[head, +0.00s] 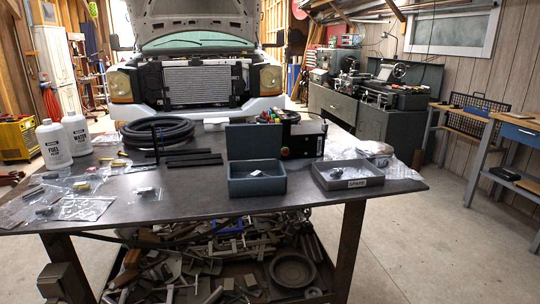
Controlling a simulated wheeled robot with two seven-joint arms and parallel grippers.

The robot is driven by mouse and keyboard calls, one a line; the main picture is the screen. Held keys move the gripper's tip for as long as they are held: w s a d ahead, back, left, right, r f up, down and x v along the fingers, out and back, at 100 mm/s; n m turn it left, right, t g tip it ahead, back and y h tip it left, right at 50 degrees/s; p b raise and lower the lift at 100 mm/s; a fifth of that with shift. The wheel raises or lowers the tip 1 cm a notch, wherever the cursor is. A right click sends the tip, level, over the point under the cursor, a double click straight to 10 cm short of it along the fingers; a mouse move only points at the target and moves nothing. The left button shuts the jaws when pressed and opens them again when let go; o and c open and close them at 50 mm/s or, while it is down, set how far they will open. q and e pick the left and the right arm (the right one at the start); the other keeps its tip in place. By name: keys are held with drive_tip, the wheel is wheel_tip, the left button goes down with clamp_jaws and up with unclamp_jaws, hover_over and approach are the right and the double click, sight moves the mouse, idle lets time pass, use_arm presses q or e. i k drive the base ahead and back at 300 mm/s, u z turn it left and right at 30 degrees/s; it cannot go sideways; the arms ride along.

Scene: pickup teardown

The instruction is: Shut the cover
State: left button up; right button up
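A blue-grey box (257,187) sits near the front edge of the dark table, right of the middle. Its cover (253,141) stands open, roughly upright along the box's back edge. The box's front wall hides part of the inside. Neither of my grippers is in view.
On the table (190,195), a grey labelled tray (347,183) stands right of the box. Dark bars (190,158) lie behind left, and a black case (303,142) stands behind right.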

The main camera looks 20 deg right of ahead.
sight(252, 140)
drive_tip(key=k, duration=1.1)
drive_tip(key=z, duration=2)
drive_tip(key=i, duration=6.1)
drive_tip(key=u, duration=4.6)
drive_tip(key=i, duration=1.65)
drive_tip(key=z, duration=0.05)
